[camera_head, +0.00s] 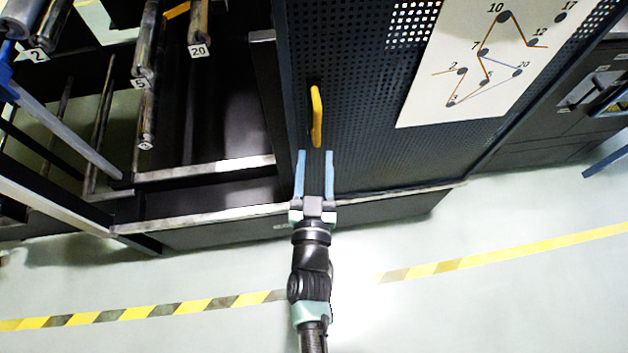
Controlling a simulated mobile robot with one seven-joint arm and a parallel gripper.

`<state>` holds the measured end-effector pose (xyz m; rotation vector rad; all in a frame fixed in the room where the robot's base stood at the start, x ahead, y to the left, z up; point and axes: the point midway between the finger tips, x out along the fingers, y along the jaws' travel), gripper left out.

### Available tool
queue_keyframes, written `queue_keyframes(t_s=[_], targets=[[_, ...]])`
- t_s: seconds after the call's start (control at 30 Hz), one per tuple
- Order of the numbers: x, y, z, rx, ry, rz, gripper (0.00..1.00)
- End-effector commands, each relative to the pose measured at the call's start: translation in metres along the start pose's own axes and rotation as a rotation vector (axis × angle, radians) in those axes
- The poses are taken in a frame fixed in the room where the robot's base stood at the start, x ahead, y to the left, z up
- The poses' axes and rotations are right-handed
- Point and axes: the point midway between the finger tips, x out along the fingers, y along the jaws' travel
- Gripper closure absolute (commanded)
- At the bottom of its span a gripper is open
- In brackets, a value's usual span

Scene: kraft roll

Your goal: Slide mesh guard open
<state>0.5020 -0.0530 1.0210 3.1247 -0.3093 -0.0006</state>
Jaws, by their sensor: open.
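The mesh guard (360,150) is a dark perforated panel right of centre. A yellow handle (316,117) is fixed upright near its left edge. My gripper (315,155) is open, its two blue fingers pointing up the picture at the guard. The fingertips show just below the handle, with nothing between them. The distance between fingertips and handle is hard to tell from this one view.
Left of the guard is an open machine bay with numbered rollers (144,45) and metal rails (205,168). A white diagram sheet (475,60) hangs on the guard. Yellow-and-black tape (190,306) crosses the pale, clear floor. Dark cabinets (565,110) stand at the right.

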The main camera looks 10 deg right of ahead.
Motion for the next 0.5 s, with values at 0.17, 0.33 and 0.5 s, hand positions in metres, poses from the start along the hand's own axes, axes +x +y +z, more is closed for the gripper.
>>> queue_keyframes(t_s=[0.17,0.33,0.5], targets=[[-0.029,0.0,0.002,0.0,-0.002,-0.001,0.5],[-0.043,0.0,0.001,0.0,0.0,0.0,0.5],[-0.047,0.0,0.0,0.0,0.0,0.0,0.5]])
